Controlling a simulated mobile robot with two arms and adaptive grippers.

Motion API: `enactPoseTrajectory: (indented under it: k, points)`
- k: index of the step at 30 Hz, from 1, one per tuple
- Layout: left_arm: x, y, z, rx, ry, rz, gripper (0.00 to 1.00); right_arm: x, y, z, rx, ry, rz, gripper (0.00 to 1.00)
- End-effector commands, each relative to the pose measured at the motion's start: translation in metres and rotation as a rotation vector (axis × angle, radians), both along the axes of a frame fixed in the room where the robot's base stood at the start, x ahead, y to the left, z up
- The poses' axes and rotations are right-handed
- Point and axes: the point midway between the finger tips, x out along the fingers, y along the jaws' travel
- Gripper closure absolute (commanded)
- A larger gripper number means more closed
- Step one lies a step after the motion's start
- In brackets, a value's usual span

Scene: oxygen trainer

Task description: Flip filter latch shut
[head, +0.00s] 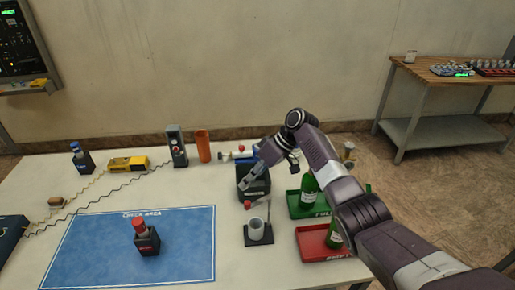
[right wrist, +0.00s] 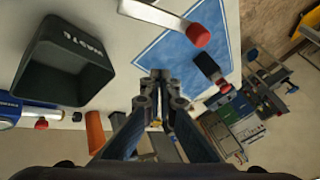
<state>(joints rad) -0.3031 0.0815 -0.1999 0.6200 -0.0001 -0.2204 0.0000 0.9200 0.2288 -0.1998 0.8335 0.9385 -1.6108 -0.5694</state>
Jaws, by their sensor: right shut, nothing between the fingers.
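The grey filter cup (head: 256,230) stands on a small black base near the front edge of the table. A thin grey upright piece rises at its right side, and a red knob (head: 248,205) shows just behind it. In the right wrist view a pale metal lever with a red tip (right wrist: 198,35) reaches in from the top edge; I cannot tell whether it is open or shut. My right gripper (head: 244,185) is shut and empty, in front of or over the dark waste bin; its closed fingertips (right wrist: 161,88) are apart from the lever. My left gripper is not in view.
The waste bin (right wrist: 65,65) stands close behind the cup. Green (head: 307,212) and red (head: 313,243) trays with bottles lie to the right. A blue check-area mat (head: 95,250) holds a red-capped black device (head: 147,240). An orange cylinder (head: 203,146) stands at the back.

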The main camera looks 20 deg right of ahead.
Motion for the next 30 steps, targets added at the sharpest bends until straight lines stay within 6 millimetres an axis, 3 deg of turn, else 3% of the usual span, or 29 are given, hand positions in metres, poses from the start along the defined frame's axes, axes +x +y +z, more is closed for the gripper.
enactPoseTrajectory:
  k: [8, 18, 30]
  points:
    - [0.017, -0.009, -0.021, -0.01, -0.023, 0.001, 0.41, 0.017, -0.016, 0.027, 0.0, -0.002, -0.001, 1.0]
    - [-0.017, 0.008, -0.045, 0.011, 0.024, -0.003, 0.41, 0.037, -0.036, 0.065, 0.001, -0.001, -0.002, 1.0]
    - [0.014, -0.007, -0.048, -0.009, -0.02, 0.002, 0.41, 0.043, -0.043, 0.08, 0.0, 0.0, 0.0, 1.0]
